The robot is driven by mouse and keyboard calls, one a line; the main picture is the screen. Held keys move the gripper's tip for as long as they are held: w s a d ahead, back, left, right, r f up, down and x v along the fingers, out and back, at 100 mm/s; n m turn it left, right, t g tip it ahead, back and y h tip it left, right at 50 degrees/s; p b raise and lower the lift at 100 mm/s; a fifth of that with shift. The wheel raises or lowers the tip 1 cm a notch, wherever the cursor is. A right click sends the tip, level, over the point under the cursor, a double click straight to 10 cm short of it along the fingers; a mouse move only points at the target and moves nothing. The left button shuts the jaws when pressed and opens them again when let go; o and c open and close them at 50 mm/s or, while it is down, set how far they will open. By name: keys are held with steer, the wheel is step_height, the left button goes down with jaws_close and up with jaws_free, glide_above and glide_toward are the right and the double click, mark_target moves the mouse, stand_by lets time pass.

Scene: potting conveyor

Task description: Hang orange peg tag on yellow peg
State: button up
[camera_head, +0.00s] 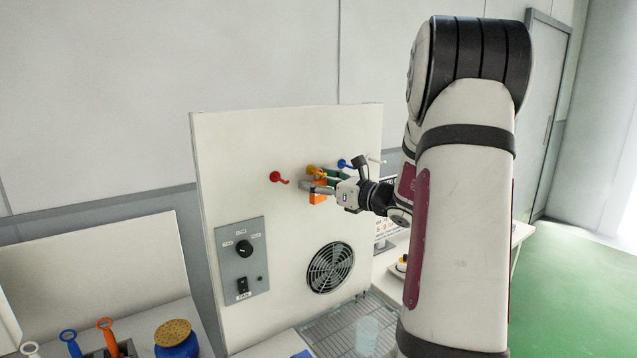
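An upright white panel carries a yellow peg (311,169), and my gripper (316,188) is right beside it, a little below. An orange peg tag (318,198) shows above and below my gripper's finger, and the gripper appears shut on it. The top of the tag is close to the yellow peg. I cannot tell whether its hole is around the peg, because the gripper and the small size hide this.
A red peg (278,177) is left of the yellow one; a blue peg (344,163) and a white peg (376,160) are to the right. The panel (222,160) also has a switch plate (242,268) and a fan grille (330,268). Ring-handled items (107,330) stand lower left. A translucent cup (367,336) stands below.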

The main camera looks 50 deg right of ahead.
steer(key=s, duration=1.2)
steer(key=shift+d, duration=0.15)
steer(key=w+a+n+g+y, duration=0.2)
steer(key=a+n+y, duration=0.15)
steer(key=a, duration=0.45)
steer(key=w+a+n+g+y, duration=0.25)
steer(key=a+n, duration=0.25)
steer(key=a, duration=0.3)
steer(key=s+a+f+n+g+y, duration=0.1)
steer(key=s+a+f+n+g, duration=0.15)
steer(key=a+n+g, duration=0.95)
steer(key=s+a+n+t+h, duration=0.4)
steer(key=s+a+n+h, duration=0.3)
steer(key=s+a+n, duration=0.3)
steer(key=s+n, duration=0.3)
steer(key=n, duration=0.2)
steer(key=shift+a+r, duration=0.15)
steer(key=shift+a, duration=0.1)
